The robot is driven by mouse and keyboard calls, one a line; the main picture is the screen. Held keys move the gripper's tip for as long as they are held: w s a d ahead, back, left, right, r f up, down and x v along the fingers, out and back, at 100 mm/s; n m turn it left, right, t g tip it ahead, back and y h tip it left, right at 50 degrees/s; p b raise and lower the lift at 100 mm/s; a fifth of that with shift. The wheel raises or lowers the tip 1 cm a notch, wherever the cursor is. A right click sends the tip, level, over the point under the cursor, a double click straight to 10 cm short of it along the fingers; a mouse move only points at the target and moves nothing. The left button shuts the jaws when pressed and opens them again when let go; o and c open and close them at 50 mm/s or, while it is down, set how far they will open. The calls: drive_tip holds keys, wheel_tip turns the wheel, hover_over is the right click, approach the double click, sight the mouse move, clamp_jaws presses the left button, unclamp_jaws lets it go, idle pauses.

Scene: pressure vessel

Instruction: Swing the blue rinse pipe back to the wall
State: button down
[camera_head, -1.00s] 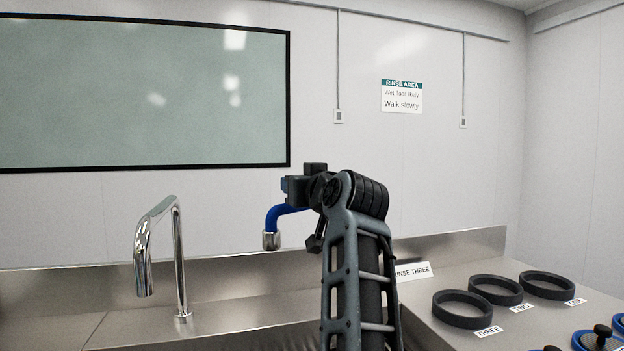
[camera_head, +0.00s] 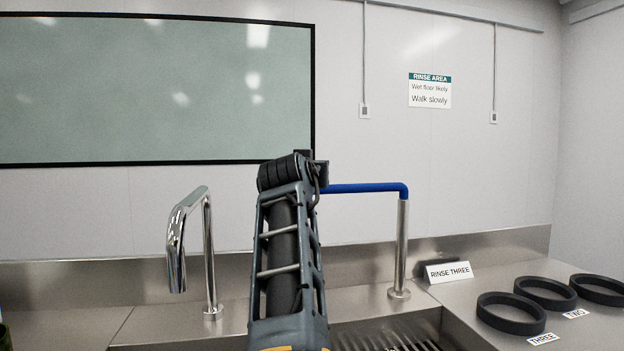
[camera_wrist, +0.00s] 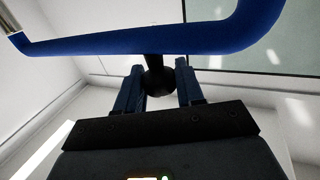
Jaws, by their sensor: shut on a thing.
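The blue rinse pipe (camera_head: 365,188) tops a metal post (camera_head: 402,250) on the steel counter. Its blue arm runs left from the post, and its outlet end is hidden behind my arm in the head view. In the wrist view the blue pipe (camera_wrist: 150,40) crosses the top, with a metal end at the upper left. A black knob (camera_wrist: 159,82) on a stem below the pipe sits between the two fingers of my gripper (camera_wrist: 158,80). My gripper is shut on this knob. In the head view my wrist mostly hides the fingers.
A chrome tap (camera_head: 208,255) stands left of my arm. A slotted drain (camera_head: 395,335) lies before the pipe's post. The backsplash and wall (camera_head: 350,215) are behind.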

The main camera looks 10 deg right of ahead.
drive_tip(key=shift+w+r, duration=0.15)
drive_tip(key=shift+r, duration=0.5)
drive_tip(key=c, duration=1.1)
unclamp_jaws()
drive_tip(key=shift+c, duration=0.2)
drive_tip(key=o, duration=0.3)
drive_tip(key=shift+w+f+h, duration=0.1)
drive_tip(key=shift+w+h, duration=0.05)
drive_tip(key=shift+h, duration=0.15)
drive_tip(key=shift+o, duration=0.3)
drive_tip(key=shift+f, duration=0.2)
drive_tip(key=shift+s+a+f, duration=0.15)
drive_tip(key=shift+s, duration=0.3)
drive_tip(key=b+v, duration=0.1)
drive_tip(key=v, duration=0.6)
drive_tip(key=shift+w+r, duration=0.1)
drive_tip(key=shift+r, duration=0.2)
